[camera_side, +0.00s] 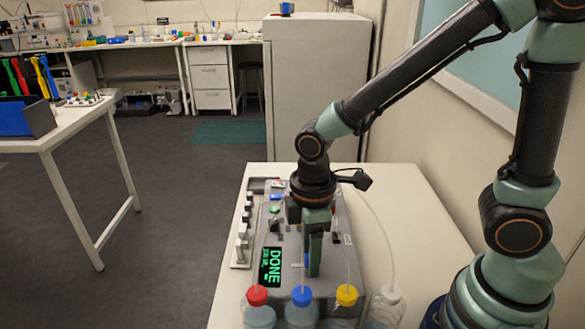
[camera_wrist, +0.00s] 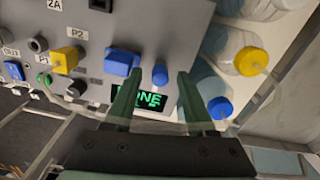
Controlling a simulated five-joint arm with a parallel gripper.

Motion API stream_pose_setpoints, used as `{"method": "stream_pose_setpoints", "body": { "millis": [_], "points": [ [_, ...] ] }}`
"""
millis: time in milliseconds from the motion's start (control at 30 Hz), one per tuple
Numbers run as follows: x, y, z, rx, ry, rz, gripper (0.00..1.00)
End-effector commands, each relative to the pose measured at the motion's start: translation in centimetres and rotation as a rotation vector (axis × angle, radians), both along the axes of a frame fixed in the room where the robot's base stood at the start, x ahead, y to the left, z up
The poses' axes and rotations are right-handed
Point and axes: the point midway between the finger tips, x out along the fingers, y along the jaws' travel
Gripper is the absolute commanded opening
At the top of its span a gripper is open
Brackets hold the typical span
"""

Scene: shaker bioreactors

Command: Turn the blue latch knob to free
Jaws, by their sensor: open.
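My gripper (camera_wrist: 159,74) points down at the grey control box, its two green fingers apart. In the wrist view, a small round blue knob (camera_wrist: 160,75) lies between the fingertips in the picture, with gaps on both sides. A blocky blue handle (camera_wrist: 120,62) sits just left of it, close to the left fingertip. I cannot tell which of these two blue parts is the latch knob. In the side view, my gripper (camera_side: 313,262) is over the right part of the box and hides the panel behind it.
A display (camera_side: 271,266) reads DONE. Bottles with red (camera_side: 257,295), blue (camera_side: 302,296), yellow (camera_side: 347,295) and white (camera_side: 391,294) caps stand at the front, with thin tubes rising from them. A yellow handle (camera_wrist: 65,60) and a green button (camera_wrist: 43,79) are on the panel.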

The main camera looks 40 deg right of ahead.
Motion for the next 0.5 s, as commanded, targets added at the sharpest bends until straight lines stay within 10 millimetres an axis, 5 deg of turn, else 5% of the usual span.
{"method": "stream_pose_setpoints", "body": {
  "millis": [167,500],
  "points": [
    [0.1,0.1,1.8,0.002,-0.005,0.000,0.56],
    [0.2,0.1,8.7,0.003,-0.007,0.000,0.56]
  ]
}}
